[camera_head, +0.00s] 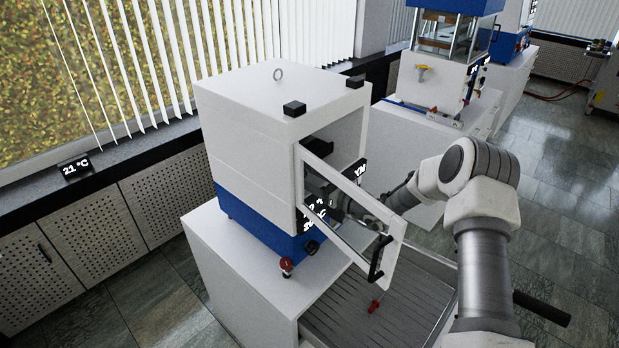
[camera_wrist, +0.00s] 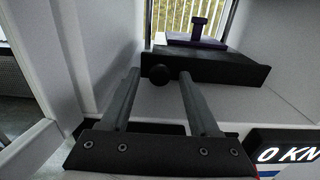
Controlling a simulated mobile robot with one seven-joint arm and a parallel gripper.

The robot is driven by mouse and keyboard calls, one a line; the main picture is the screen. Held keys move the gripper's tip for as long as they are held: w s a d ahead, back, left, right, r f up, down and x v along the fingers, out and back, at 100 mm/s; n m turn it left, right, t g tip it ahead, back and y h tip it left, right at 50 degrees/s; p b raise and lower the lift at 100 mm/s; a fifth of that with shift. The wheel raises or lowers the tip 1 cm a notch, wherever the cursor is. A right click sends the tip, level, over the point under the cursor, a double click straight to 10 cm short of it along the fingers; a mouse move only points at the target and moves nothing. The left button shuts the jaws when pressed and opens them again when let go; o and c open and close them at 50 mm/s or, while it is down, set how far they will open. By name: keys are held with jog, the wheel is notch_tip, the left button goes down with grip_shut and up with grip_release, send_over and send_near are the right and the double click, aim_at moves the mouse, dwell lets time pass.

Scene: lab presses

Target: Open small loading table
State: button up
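The small loading table (camera_wrist: 228,71) is a black slab inside the press chamber, with a round black knob (camera_wrist: 159,76) on its front. A purple piece with an upright stem (camera_wrist: 197,36) stands on it. My gripper (camera_wrist: 160,77) is open, with its two fingers on either side of the knob. Gaps show between the knob and both fingers. In the head view, my arm reaches into the white and blue press (camera_head: 262,145) through its open front. The loading table itself is hidden there.
The press's framed door (camera_head: 350,208) stands open, close to my arm, with a black handle (camera_head: 378,258). The chamber's white walls are near the gripper. Another press (camera_head: 445,60) stands behind.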

grip_shut()
dwell(1.2)
